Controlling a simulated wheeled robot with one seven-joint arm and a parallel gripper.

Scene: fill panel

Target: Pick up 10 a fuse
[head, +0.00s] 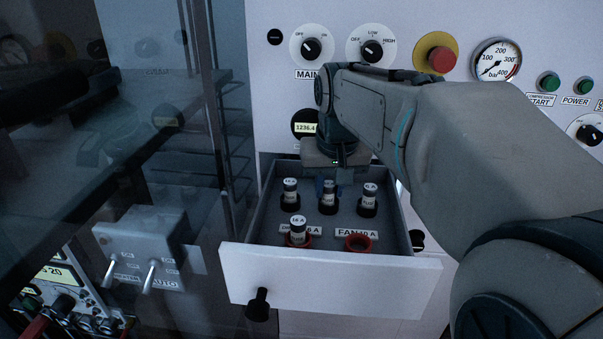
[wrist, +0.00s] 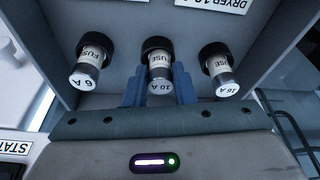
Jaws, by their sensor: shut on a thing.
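The 10 A fuse (wrist: 159,66) is the middle one of three in the back row of the open drawer, and also shows in the head view (head: 328,201). It stands upright in a black holder. My gripper (wrist: 160,88) has its blue fingers closed on both sides of it; in the head view my gripper (head: 328,184) reaches down over the drawer. The 6 A fuse (wrist: 86,70) and the 16 A fuse (wrist: 219,74) stand on either side, apart from the fingers. An empty red socket (head: 358,242) sits behind the drawer front by the FAN 10 A label (head: 357,233).
Another 16 A fuse (head: 298,229) stands in the front left red socket. The drawer's front panel (head: 330,280) and side walls enclose the fuses. A panel with knobs and a gauge (head: 496,60) rises behind. A box with two toggle switches (head: 145,245) is at left.

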